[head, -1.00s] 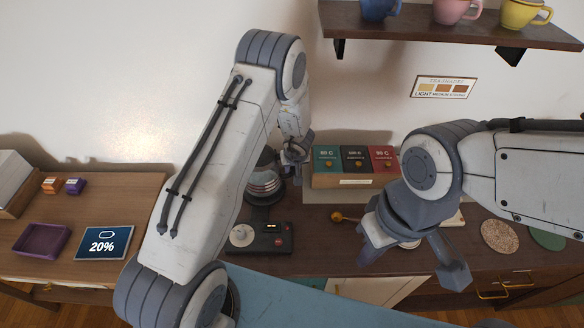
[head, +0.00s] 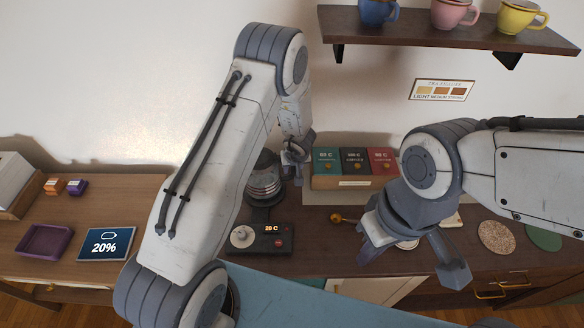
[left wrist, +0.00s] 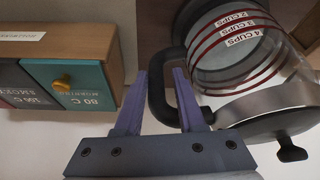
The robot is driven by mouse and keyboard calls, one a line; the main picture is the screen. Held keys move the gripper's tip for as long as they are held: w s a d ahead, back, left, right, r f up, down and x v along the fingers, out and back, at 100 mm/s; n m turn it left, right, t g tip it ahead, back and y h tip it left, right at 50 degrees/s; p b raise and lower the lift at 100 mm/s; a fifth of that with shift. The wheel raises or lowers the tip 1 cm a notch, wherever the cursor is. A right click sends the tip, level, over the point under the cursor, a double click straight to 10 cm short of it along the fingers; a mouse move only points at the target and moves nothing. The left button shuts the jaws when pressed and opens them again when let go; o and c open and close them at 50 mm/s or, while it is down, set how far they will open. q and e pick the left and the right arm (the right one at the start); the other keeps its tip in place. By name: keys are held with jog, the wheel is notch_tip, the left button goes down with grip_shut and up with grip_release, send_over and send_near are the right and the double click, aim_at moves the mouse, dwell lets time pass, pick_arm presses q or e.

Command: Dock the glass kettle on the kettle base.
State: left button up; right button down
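The glass kettle (head: 264,180) has a dark lid and red measuring bands. It stands upright at the back of the kettle base (head: 285,241), whose display is lit at "20 C". The arm hides part of the kettle. In the left wrist view the kettle (left wrist: 235,55) shows its "CUPS" marks and black handle (left wrist: 156,92). My left gripper (head: 294,172) is at the handle; in the wrist view its fingers (left wrist: 161,85) stand apart on either side of it, with a gap showing. My right gripper (head: 408,262) is open and empty above the counter.
Tea boxes (head: 355,165) stand right of the kettle, close to my left gripper. A wall shelf (head: 430,32) with mugs hangs above. A purple tray (head: 44,240) and a "20%" tablet (head: 105,244) lie at left. A cork coaster (head: 498,237) lies at right.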

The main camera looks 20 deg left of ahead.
pick_arm(q)
jog(key=p+v, duration=0.5)
jog(key=v, duration=0.3)
dwell(0.4)
dwell(0.4)
